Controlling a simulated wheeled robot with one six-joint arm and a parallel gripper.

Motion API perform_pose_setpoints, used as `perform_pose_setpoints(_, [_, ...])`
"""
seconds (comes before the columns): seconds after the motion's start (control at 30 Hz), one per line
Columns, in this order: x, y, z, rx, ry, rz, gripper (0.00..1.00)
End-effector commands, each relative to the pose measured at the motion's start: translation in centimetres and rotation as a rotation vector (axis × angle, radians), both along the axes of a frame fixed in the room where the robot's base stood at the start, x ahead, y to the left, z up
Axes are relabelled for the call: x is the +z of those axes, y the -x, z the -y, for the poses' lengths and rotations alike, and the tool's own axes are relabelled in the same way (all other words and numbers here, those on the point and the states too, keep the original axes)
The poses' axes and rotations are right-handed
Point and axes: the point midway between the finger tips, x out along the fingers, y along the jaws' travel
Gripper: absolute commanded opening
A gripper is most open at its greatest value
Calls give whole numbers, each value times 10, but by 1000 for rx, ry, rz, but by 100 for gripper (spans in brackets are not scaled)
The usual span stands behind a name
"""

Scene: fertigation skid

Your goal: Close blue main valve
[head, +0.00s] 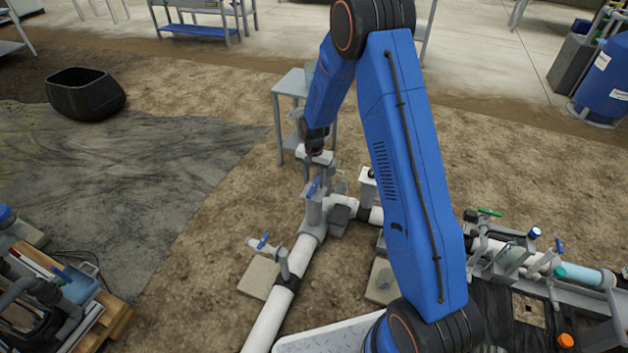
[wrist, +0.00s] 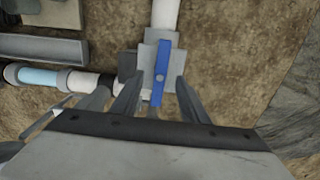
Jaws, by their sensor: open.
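The blue main valve handle (head: 314,187) sits on a grey valve body (head: 313,208) at the bend of a white pipe. In the wrist view the blue handle (wrist: 161,72) is a long bar lying roughly in line with the white pipe (wrist: 165,15). My gripper (wrist: 159,82) is open, with fingers on either side of the handle's near end. They look apart from it; I cannot tell their exact height over it. In the head view my gripper (head: 322,172) is just above and behind the valve, partly hidden by its own body.
A smaller blue-handled valve (head: 263,241) stands on a side branch. A grey table (head: 292,84) stands behind my gripper. A skid with green and blue handles (head: 520,255) is at the right. A black tub (head: 85,95) and open soil lie left.

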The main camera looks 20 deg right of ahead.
Motion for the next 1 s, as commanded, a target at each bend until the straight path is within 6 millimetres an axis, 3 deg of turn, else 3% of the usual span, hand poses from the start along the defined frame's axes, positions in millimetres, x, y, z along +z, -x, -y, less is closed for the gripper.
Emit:
perform_pose_setpoints(0.7, [-42, 0, 0, 0, 0, -1, 41])
perform_pose_setpoints(0.97, [-47, 1, 0, 0, 0, -3, 41])
perform_pose_setpoints(1.0, [-47, 1, 1, 0, 0, -3, 35])
